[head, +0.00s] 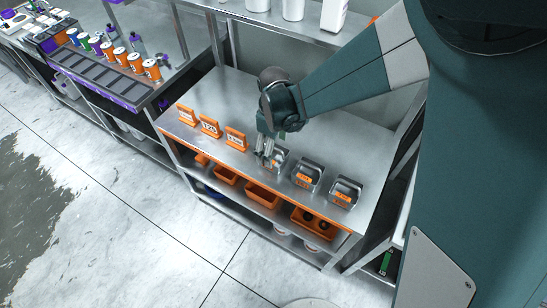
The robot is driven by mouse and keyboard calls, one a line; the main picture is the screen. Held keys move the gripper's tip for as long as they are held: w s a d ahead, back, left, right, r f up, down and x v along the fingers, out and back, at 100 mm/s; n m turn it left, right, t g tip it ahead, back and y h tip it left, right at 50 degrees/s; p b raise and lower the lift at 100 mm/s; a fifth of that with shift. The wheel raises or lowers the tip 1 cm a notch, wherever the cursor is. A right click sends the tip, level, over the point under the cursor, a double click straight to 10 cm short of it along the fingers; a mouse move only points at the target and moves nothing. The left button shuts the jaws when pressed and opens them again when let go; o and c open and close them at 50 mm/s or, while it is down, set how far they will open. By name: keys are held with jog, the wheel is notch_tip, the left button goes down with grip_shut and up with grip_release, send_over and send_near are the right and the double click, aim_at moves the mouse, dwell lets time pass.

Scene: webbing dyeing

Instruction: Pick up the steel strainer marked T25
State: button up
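Three small steel containers with orange labels stand in a row on the steel bench. The left one (280,161) is partly hidden by my gripper, the middle one (307,174) and the right one (345,192) show clearly. They look like the strainers, but the label print is too small to read, so I cannot tell which is T25. My gripper (265,158) points down at the left container, over its left side. The fingers overlap that container in the picture. I cannot tell whether they touch it or close on its wall.
Orange stand-up signs (209,126) line the bench's front left. The bench top (235,95) is clear behind them. Orange bins (264,195) sit on the shelf below. White bottles (293,9) stand on the upper shelf. Coloured cans (120,56) stand on the left bench.

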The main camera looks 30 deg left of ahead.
aim_at(273, 155)
jog(key=shift+f, duration=0.1)
jog(key=shift+f+b, duration=0.35)
jog(key=shift+f, duration=2.2)
jog(key=shift+c, duration=0.7)
jog(key=c, duration=0.9)
